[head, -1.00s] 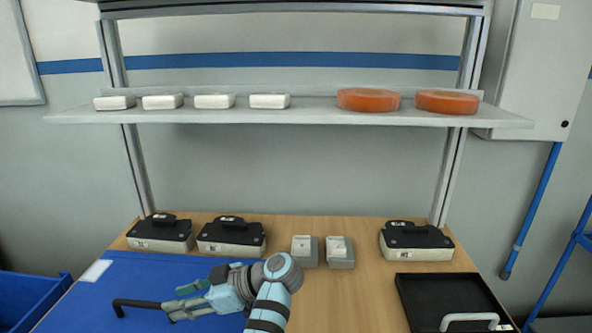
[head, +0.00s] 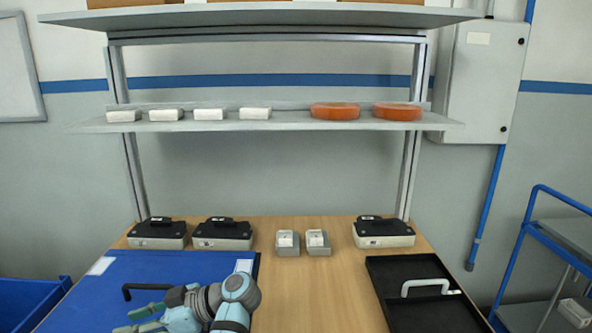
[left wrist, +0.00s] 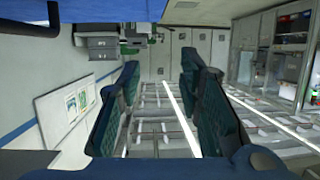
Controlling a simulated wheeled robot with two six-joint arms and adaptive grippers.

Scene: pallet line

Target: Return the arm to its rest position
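My left arm comes in at the bottom of the head view over a blue surface (head: 190,268). Its gripper (head: 150,312) points left, low in the picture, near a black handle (head: 147,288) on that surface. The gripper's lower part is cut off by the picture's edge. In the left wrist view the two dark fingers of my left gripper (left wrist: 160,110) stand well apart with nothing between them. The blue surface and the black handle (left wrist: 35,30) show at the top of that view. My right gripper is not in view.
Black-topped cases (head: 222,234) and two small grey boxes (head: 288,243) stand along the table's back. A black tray (head: 410,312) with a white handle lies right. White blocks (head: 209,114) and orange discs (head: 335,111) sit on a shelf above. The wooden table's middle (head: 310,290) is clear.

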